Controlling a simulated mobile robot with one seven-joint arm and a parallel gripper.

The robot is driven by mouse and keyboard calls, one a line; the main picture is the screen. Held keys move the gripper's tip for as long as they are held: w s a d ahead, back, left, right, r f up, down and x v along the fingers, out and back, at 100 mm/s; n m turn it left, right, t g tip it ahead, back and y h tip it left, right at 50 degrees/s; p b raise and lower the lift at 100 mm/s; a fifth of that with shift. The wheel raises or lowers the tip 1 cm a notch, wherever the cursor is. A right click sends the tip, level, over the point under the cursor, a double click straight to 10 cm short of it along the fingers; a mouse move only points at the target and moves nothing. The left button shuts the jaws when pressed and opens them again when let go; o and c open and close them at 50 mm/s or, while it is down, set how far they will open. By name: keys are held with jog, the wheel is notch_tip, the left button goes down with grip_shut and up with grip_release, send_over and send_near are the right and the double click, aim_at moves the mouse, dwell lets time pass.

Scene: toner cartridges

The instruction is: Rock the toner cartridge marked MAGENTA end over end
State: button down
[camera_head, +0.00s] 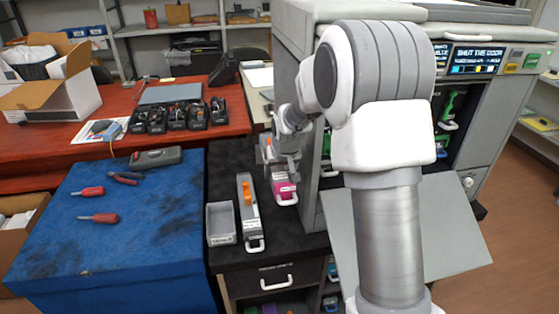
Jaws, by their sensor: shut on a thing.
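A toner cartridge with a magenta end (284,190) and a white front handle is on the dark top of the cabinet, left of the printer. Its grey body runs away from the camera. My gripper (288,165) is at the cartridge, just behind the magenta end, and is shut on it. My own wrist hides part of the cartridge's body. The fingertips are small in this view, and I cannot tell whether the cartridge is clear of the surface. Its label is too small to read.
Left of it lie a grey cartridge with orange parts (248,206) and a grey open tray (220,223). The printer (305,60), with its door (460,230) hanging open, stands to the right. Screwdrivers (98,218) and pliers (126,178) lie on the blue mat (150,250).

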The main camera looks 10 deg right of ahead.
jog(key=shift+w+r+g+p, duration=0.15)
jog(key=shift+g+p, duration=0.65)
jog(key=shift+p, duration=1.15)
jog(key=shift+s+r+g+p, duration=0.15)
jog(key=shift+g+p, duration=0.65)
jog(key=shift+p, duration=1.1)
jog(key=shift+f+g+p, duration=0.2)
jog(key=shift+g+p, duration=0.3)
jog(key=shift+p, duration=0.25)
jog(key=shift+f, duration=0.1)
jog(key=t+b, duration=0.1)
jog(key=b, duration=0.2)
jog(key=shift+f, duration=0.25)
jog(key=t+b, duration=0.4)
jog(key=b, duration=0.8)
jog(key=shift+t, duration=0.4)
jog(key=t+b, duration=0.3)
jog(key=b, duration=0.5)
jog(key=shift+b, duration=0.3)
jog(key=shift+r+b, duration=0.1)
jog(key=shift+b, duration=0.35)
jog(key=shift+r, duration=0.3)
